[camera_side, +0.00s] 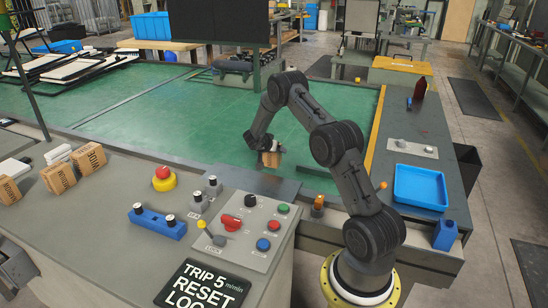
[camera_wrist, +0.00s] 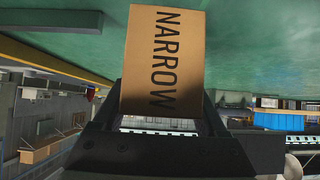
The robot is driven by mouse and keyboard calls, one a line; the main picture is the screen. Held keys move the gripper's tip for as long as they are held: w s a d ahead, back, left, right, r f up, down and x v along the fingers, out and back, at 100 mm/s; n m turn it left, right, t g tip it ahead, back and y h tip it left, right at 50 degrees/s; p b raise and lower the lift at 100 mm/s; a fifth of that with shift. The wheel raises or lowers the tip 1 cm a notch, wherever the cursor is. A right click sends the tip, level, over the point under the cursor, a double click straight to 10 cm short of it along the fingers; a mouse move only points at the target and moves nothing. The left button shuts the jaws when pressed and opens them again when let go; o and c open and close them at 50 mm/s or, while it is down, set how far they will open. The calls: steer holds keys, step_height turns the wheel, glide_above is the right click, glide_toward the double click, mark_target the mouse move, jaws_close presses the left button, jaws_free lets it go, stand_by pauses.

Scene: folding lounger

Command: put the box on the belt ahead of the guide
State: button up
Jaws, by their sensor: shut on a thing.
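My gripper (camera_side: 270,149) is low over the near part of the green belt (camera_side: 170,115) in the side view. It is shut on a small brown cardboard box (camera_side: 271,159). In the wrist view the box (camera_wrist: 163,60) fills the upper middle, between the dark fingers, with "NARROW" printed along its face. The green belt (camera_wrist: 250,45) shows behind it. I cannot tell whether the box touches the belt. I cannot tell for sure which part is the guide.
Several brown boxes (camera_side: 58,177) stand on the grey counter at left. A control panel (camera_side: 240,229) with buttons and levers is in front of the belt. A blue tray (camera_side: 420,187) lies at right. A dark panel (camera_side: 218,20) on a post rises behind. Much of the belt is clear.

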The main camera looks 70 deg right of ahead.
mark_target(274, 156)
steer(key=shift+w+d+f, duration=0.2)
steer(key=shift+d+f, duration=0.05)
steer(key=shift+f, duration=1.65)
steer(key=shift+f, duration=0.1)
